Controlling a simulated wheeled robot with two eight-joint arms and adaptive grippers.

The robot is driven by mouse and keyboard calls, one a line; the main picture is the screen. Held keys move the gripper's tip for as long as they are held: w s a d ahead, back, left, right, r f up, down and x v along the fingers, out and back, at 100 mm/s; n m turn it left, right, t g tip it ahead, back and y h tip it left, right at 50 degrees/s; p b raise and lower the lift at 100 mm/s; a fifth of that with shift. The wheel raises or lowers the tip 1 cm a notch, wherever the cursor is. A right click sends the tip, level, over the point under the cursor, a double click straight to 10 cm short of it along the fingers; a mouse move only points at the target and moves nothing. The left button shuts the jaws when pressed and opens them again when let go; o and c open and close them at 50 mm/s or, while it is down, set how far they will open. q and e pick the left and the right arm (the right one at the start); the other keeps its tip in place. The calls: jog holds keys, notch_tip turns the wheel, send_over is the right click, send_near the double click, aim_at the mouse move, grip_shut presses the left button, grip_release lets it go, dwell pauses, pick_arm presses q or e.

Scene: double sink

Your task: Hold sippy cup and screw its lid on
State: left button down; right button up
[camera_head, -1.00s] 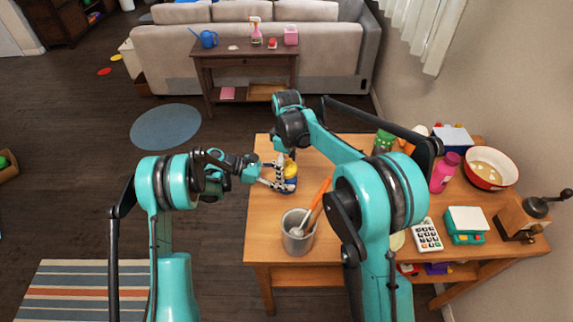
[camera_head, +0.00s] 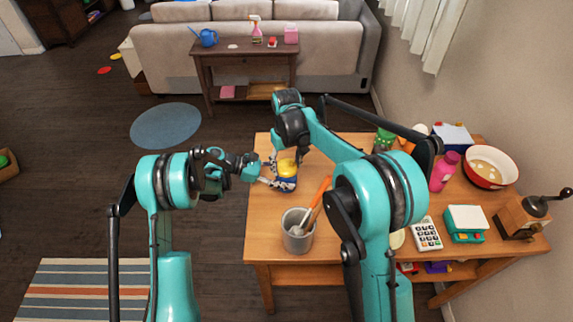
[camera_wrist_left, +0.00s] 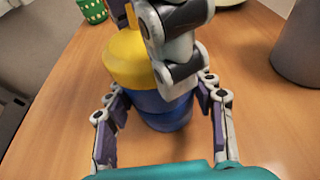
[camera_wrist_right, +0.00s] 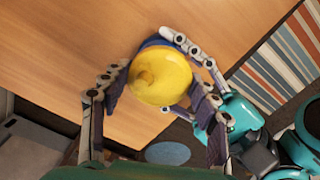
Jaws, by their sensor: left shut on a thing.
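The sippy cup, with a blue body (camera_head: 286,184), stands on the wooden table near its left edge. Its yellow lid (camera_head: 287,165) sits on top; I cannot tell how tightly. My left gripper (camera_head: 272,182) is shut on the blue body, which also shows in the left wrist view (camera_wrist_left: 163,112) with a finger on each side. My right gripper (camera_wrist_right: 163,90) is above the cup, its fingers open on either side of the lid (camera_wrist_right: 162,76). In the left wrist view, a right finger hides part of the lid (camera_wrist_left: 125,60).
A grey utensil pot (camera_head: 298,232) stands close in front of the cup. A pink bottle (camera_head: 444,171), red bowl (camera_head: 490,167), calculator (camera_head: 426,234) and coffee grinder (camera_head: 519,219) are to the right. The table around the cup's left is bare.

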jog(key=o, duration=0.4)
jog(key=shift+o, duration=0.2)
notch_tip(320, 180, up, 12)
dwell(0.4)
pick_arm(q)
jog(key=c, duration=0.5)
grip_release()
